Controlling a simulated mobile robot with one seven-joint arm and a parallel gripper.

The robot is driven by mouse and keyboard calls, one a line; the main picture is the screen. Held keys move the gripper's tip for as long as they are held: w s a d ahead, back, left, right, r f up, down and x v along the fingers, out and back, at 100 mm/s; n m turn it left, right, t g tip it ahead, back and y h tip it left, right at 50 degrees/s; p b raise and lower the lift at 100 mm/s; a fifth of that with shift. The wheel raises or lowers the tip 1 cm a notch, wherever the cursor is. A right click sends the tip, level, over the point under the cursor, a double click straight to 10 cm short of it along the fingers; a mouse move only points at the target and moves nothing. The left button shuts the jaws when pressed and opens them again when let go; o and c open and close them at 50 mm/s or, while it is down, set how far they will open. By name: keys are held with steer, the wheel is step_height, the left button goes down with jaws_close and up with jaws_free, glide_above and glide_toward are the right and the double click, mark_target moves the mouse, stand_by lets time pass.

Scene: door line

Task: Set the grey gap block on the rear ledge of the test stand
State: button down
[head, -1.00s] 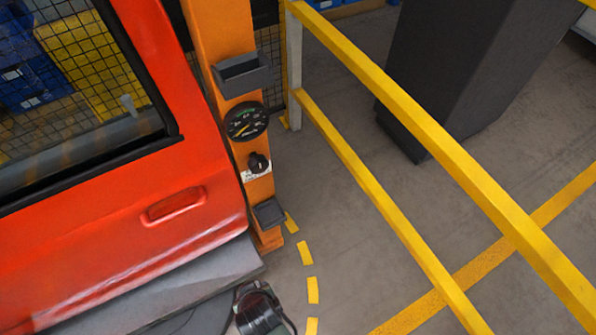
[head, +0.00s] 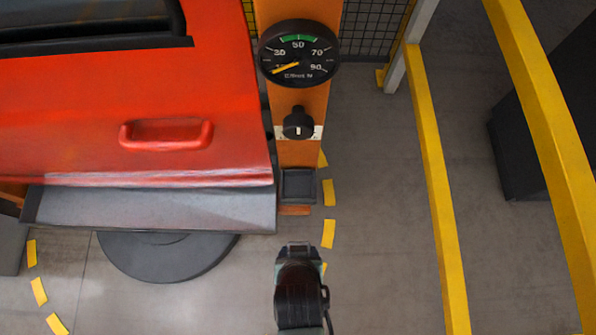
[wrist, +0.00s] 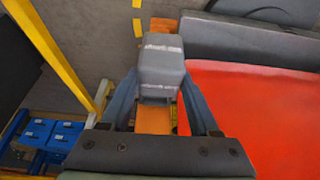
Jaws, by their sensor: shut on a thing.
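A grey gap block (wrist: 160,68) with pale stripes sits between the two fingers of my gripper (wrist: 158,95) in the wrist view. The gripper is shut on it. In the head view my gripper (head: 298,248) is at the lower middle, seen from above, and the block is hard to make out there. An orange post (head: 297,100) stands beyond it, with a round gauge (head: 299,54), a black knob (head: 298,123) and a small dark tray (head: 298,185). I cannot tell which surface is the stand's rear ledge.
A red door (head: 90,110) with a grey sill (head: 150,208) is left of the post, above a dark round base (head: 165,258). A yellow rail (head: 438,190) runs at the right. Floor between post and rail is clear, with yellow dashes (head: 328,233).

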steer(key=shift+w+f+b, duration=0.25)
steer(key=shift+w+f, duration=0.4)
steer(key=shift+w, duration=2.35)
steer(key=shift+w+f+b, duration=0.3)
steer(key=shift+w+f, duration=0.3)
steer(key=shift+w, duration=2.4)
steer(key=shift+w+f+b, duration=0.25)
steer(key=shift+w+f, duration=0.4)
steer(key=shift+w, duration=2.35)
steer(key=shift+c, duration=0.6)
jaws_free()
steer(key=shift+f, duration=0.15)
steer(key=p+v, duration=0.2)
steer(key=v, duration=1)
steer(key=shift+p, duration=0.4)
